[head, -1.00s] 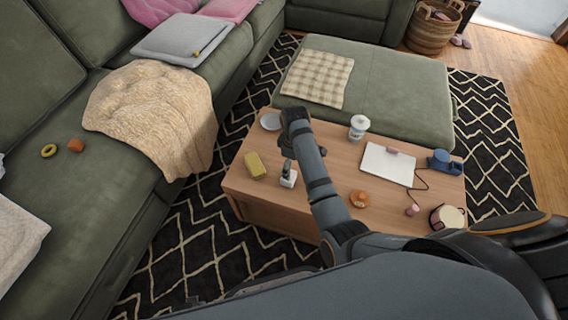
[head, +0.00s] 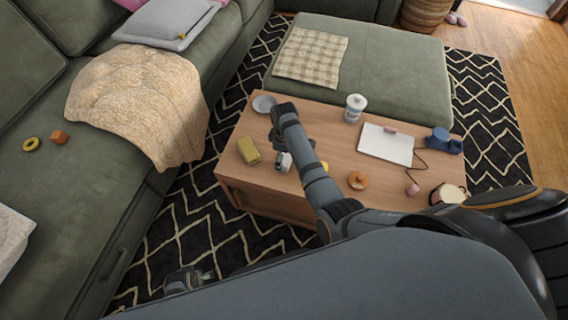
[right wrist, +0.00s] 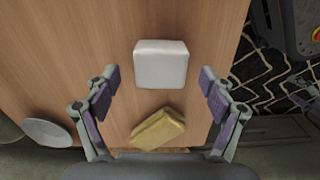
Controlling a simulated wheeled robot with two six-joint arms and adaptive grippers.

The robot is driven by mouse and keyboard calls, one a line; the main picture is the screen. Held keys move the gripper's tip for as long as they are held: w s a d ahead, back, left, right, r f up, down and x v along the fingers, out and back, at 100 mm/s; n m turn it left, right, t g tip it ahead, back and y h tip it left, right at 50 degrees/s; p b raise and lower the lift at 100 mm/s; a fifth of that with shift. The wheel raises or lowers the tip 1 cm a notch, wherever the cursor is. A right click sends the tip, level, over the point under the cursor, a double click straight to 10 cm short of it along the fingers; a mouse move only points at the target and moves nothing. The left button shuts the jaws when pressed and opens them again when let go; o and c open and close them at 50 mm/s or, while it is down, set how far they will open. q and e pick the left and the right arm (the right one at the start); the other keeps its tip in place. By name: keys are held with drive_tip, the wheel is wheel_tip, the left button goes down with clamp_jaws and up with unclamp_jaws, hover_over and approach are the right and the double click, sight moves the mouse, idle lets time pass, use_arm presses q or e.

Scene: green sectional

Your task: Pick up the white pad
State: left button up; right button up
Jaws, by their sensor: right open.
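The white pad (right wrist: 161,64) is a rounded white block lying flat on the wooden table. In the right wrist view it lies ahead, centred between the two spread fingers and touching neither. My right gripper (right wrist: 160,86) is open and empty above the table. In the head view my right gripper (head: 283,160) points down over the table's left part and largely hides the pad. My left gripper (head: 190,279) shows only in small part at the lower left over the rug, and its jaws are unclear.
A yellow block (right wrist: 158,130) lies close to the pad; it also shows in the head view (head: 249,150). A plate (head: 264,104) lies at the table's far left corner. A jar (head: 355,108), white tablet-like slab (head: 385,145) and orange item (head: 358,180) stand further right.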

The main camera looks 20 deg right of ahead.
drive_tip(key=shift+f, duration=0.3)
use_arm(q)
drive_tip(key=shift+w+d+r, duration=0.1)
drive_tip(key=shift+w+r, duration=0.1)
drive_tip(key=shift+r, duration=0.15)
use_arm(e)
drive_tip(key=shift+c, duration=0.4)
drive_tip(key=c, duration=1)
use_arm(q)
drive_tip(key=shift+r, duration=0.15)
use_arm(e)
drive_tip(key=shift+r, duration=0.2)
